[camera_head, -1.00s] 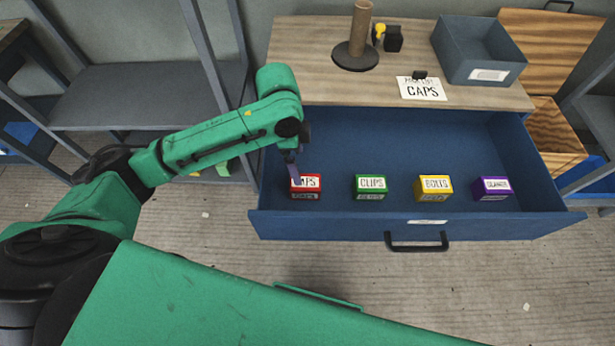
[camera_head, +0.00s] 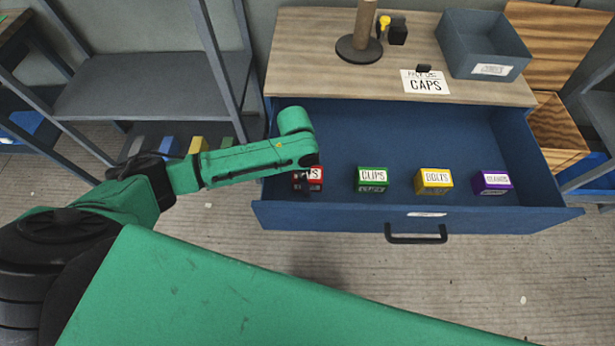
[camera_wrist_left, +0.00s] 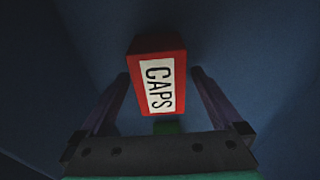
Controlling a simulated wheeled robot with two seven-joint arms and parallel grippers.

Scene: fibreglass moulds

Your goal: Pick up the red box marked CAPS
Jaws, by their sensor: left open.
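The red box marked CAPS (camera_head: 316,180) stands in the open blue drawer (camera_head: 400,130), at its left end. My left arm partly covers it in the head view. In the left wrist view the red box (camera_wrist_left: 158,85), with its white CAPS label, lies between the two fingers of my left gripper (camera_wrist_left: 160,88). The fingers are open, one on each side, with a small gap visible to the box. In the head view the left gripper (camera_head: 306,184) is mostly hidden below the arm's end, at the box. My right gripper is not in view.
A green CLIPS box (camera_head: 371,179), a yellow BOLTS box (camera_head: 433,181) and a purple box (camera_head: 493,182) stand in a row to the right. A CAPS card (camera_head: 425,82) and a grey bin (camera_head: 484,45) are on the wooden top. The drawer's back is clear.

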